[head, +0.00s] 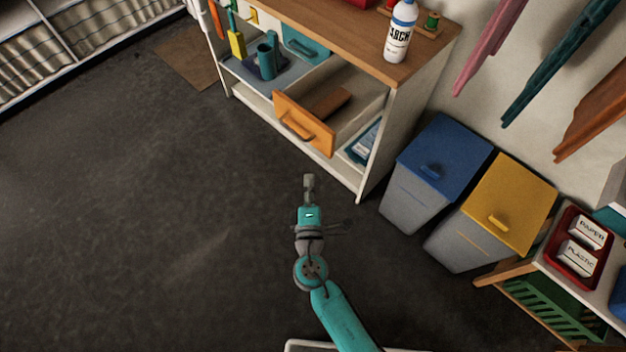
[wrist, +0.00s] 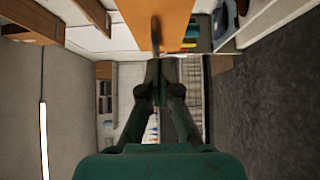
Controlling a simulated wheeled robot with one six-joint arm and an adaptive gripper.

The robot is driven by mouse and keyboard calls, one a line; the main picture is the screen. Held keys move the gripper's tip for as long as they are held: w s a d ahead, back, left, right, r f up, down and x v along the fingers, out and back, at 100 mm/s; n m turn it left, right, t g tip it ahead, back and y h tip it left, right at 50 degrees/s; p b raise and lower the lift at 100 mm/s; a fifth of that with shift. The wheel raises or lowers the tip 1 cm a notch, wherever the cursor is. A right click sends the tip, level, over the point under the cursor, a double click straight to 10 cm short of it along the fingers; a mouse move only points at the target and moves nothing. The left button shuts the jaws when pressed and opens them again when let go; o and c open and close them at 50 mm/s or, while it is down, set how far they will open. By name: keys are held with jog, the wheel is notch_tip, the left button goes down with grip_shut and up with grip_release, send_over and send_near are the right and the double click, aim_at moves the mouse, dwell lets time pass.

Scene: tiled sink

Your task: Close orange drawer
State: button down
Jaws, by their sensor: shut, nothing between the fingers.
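The orange drawer (head: 303,124) is pulled out of the wooden-topped cabinet, with its orange handle (head: 298,127) on the front. A brown block-like item (head: 327,103) lies inside it. My gripper (head: 309,180) is shut and empty, in front of and below the drawer front in the head view, apart from it as far as I can tell. In the wrist view my gripper (wrist: 159,75) points toward the orange drawer front (wrist: 157,22), whose handle shows as a dark bar near the fingertips. The gap between fingertips and handle is hard to judge.
The cabinet top (head: 340,35) holds a white bottle (head: 400,32). A blue-lidded bin (head: 437,170) and a yellow-lidded bin (head: 492,215) stand to the right. The dark floor (head: 150,220) at left is clear.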

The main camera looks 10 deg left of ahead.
send_near(319, 141)
jog(key=w+a, duration=0.3)
jog(key=shift+w+d, duration=0.4)
jog(key=shift+w, duration=0.2)
jog(key=shift+w+d, duration=0.4)
jog(key=shift+w, duration=0.15)
jog(key=shift+w+d, duration=0.3)
jog(key=shift+w, duration=0.1)
